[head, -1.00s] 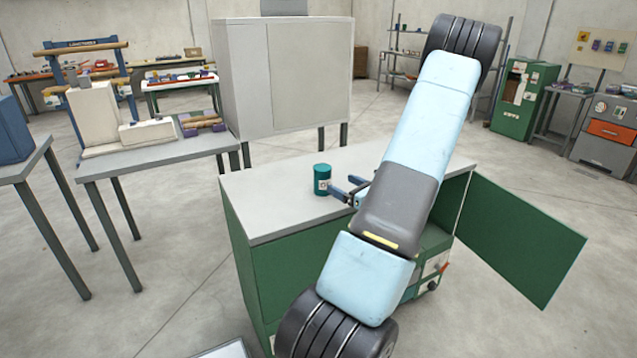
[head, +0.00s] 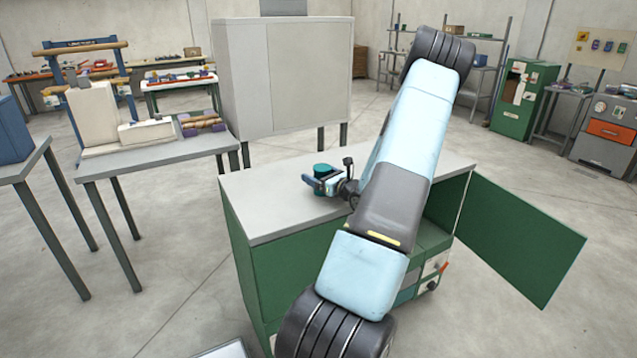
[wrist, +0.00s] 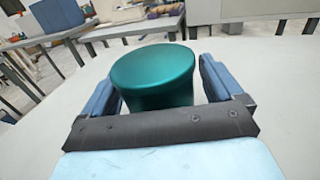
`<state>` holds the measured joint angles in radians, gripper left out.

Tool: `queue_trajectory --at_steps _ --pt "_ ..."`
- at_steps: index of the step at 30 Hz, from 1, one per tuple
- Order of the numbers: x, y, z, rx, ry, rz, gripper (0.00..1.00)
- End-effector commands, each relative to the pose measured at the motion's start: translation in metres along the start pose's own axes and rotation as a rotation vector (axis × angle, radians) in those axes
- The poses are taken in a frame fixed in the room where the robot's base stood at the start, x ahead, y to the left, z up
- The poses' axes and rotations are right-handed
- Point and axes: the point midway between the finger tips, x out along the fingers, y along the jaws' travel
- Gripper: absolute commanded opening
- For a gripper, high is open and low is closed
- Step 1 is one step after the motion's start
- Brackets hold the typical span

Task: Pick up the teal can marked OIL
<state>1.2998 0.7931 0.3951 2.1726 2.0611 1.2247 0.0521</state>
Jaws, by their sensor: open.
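The teal can (head: 322,170) stands upright on the grey top of the green cabinet (head: 270,205). My gripper (head: 318,183) is at the can, with its blue fingers around it and hiding much of its side in the head view. In the wrist view the can (wrist: 155,78) stands between the two open fingers of my gripper (wrist: 160,88), one on its left and one on its right. A gap shows on the right side; the left finger looks close to the can, and I cannot tell if it touches. The can's label is hidden now.
The cabinet top around the can is clear. A green door (head: 520,240) stands open at the cabinet's right. A large grey cabinet (head: 285,75) stands behind. A grey table (head: 150,160) with boxes and rolls stands to the left.

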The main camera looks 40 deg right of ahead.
Motion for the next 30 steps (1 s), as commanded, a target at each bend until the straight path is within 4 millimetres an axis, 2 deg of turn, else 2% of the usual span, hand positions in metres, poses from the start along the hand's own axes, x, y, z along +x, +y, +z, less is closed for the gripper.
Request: queue_trajectory --at_steps 3,9,27,30 --pt "0.0084 0.0004 0.0002 0.0 0.0 0.001 0.93" --pt "0.0086 0.0004 0.0001 0.0 0.0 0.001 0.92" --pt "0.0085 0.0005 0.0001 0.001 0.0 0.001 0.35" --pt "0.0086 0.0004 0.0004 0.0 0.0 0.001 0.28"
